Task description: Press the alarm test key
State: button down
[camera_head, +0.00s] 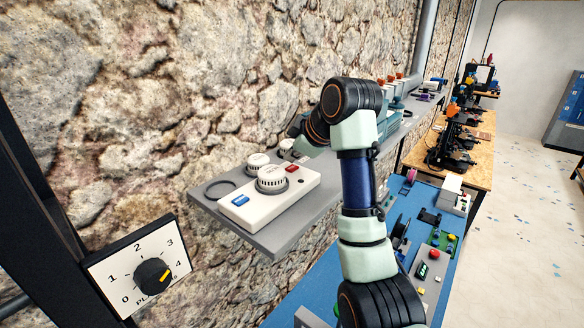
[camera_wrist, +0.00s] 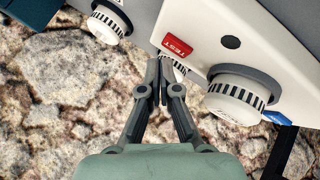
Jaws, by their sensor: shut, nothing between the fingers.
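The alarm test key is a small red key marked TEST (camera_wrist: 177,45) on a white alarm panel (camera_wrist: 250,45). It also shows in the head view (camera_head: 292,168) near the right end of the panel (camera_head: 290,196). My gripper (camera_wrist: 160,62) is shut and empty, its fingertips just below and left of the red key in the wrist view. I cannot tell whether they touch it. In the head view my arm's wrist hides most of the gripper.
A round white detector (camera_head: 271,180) and a blue key (camera_head: 240,200) are on the panel, left of the red key. The panel lies on a grey shelf (camera_head: 266,240) against a stone wall (camera_head: 200,80). A dial (camera_head: 152,274) stands at lower left.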

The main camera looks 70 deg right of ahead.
aim_at(293, 169)
jog(key=shift+f, duration=0.4)
jog(key=shift+f, duration=0.35)
dwell(0.7)
jog(key=shift+r+p, duration=0.75)
jog(key=shift+r, duration=0.1)
jog(key=shift+r, duration=2.45)
